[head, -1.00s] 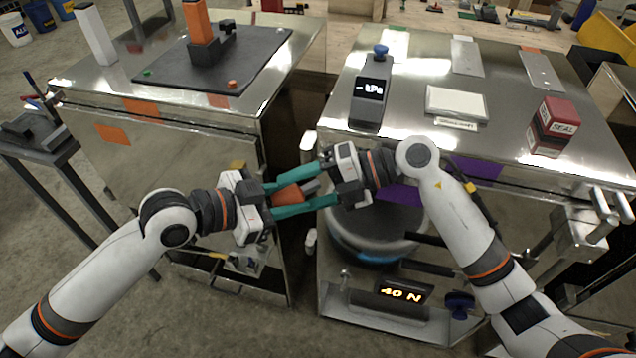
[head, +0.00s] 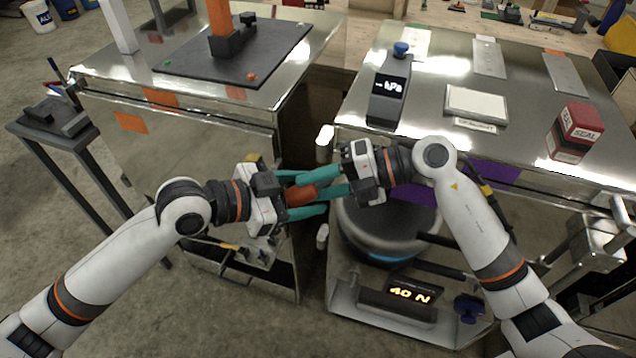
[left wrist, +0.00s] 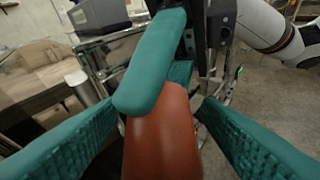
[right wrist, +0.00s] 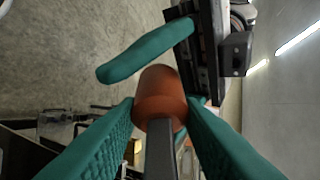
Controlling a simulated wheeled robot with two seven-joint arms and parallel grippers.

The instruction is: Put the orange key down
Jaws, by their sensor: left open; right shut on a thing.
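The orange key (head: 299,194) has a thick orange handle and a grey shaft. It is in the air between my two grippers, above the gap between the two metal trailers. My right gripper (head: 322,184) is shut on it. In the right wrist view the orange handle (right wrist: 160,97) and grey shaft (right wrist: 160,155) lie between the teal fingers. My left gripper (head: 304,204) is open around the handle. In the left wrist view its teal fingers stand apart on both sides of the handle (left wrist: 162,135), and one finger of the right gripper crosses the handle's far end.
The left trailer carries a dark mat (head: 180,72) with an orange post (head: 219,18). The right trailer holds a kPa gauge (head: 388,95), a white plate (head: 476,104) and a red SEAL box (head: 575,132). Below are a round dark drum (head: 385,232) and a 40 N display (head: 410,293).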

